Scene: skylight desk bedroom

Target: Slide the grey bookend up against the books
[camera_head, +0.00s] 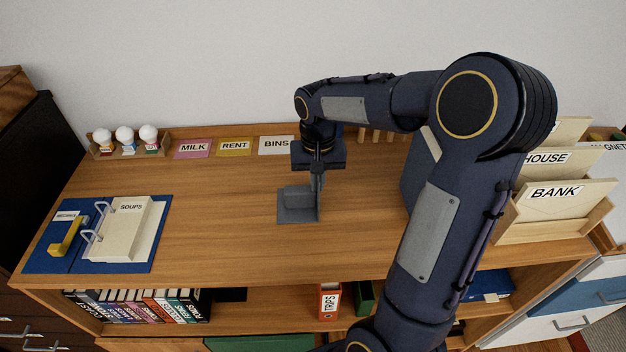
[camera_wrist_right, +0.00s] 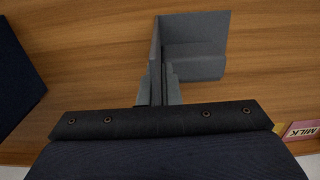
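The grey bookend (camera_head: 297,214) stands on the wooden desk top near its middle, its flat foot pointing left in the head view. It also shows in the right wrist view (camera_wrist_right: 205,45). My right gripper (camera_head: 317,178) points down over it; in the right wrist view its fingers (camera_wrist_right: 159,92) are closed on the bookend's upright plate. A dark blue upright block with a pale page-like edge (camera_head: 417,175), seemingly the books, stands to the right, partly hidden behind my right arm. A gap of bare desk separates it from the bookend. My left gripper is out of view.
Pink MILK (camera_head: 193,149), yellow RENT (camera_head: 234,147) and white BINS (camera_head: 275,145) cards lie along the back. A blue binder (camera_head: 50,262) lies at left. Letter holders (camera_head: 545,230) stand at right. Desk left of the bookend is clear.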

